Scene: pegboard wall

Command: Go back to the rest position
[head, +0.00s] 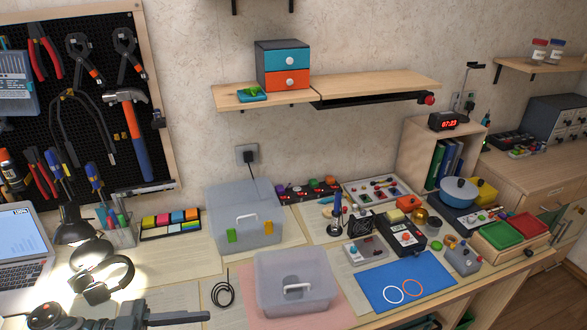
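My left gripper (190,317) is low at the bottom left, over the front of the desk, pointing right. It is dark and seen nearly side-on, so the gap between its fingers cannot be made out. Nothing is visible hanging from it. It is left of a clear lidded box (295,285) with a white handle, which stands on a pink mat (345,312), and apart from it. I cannot make out my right gripper in the head view.
Black headphones (103,280), a lit desk lamp (75,228) and a laptop (22,250) are near the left arm. A second clear box (243,215) stands behind. A blue mat (405,280) with two rings and several small devices fill the right side.

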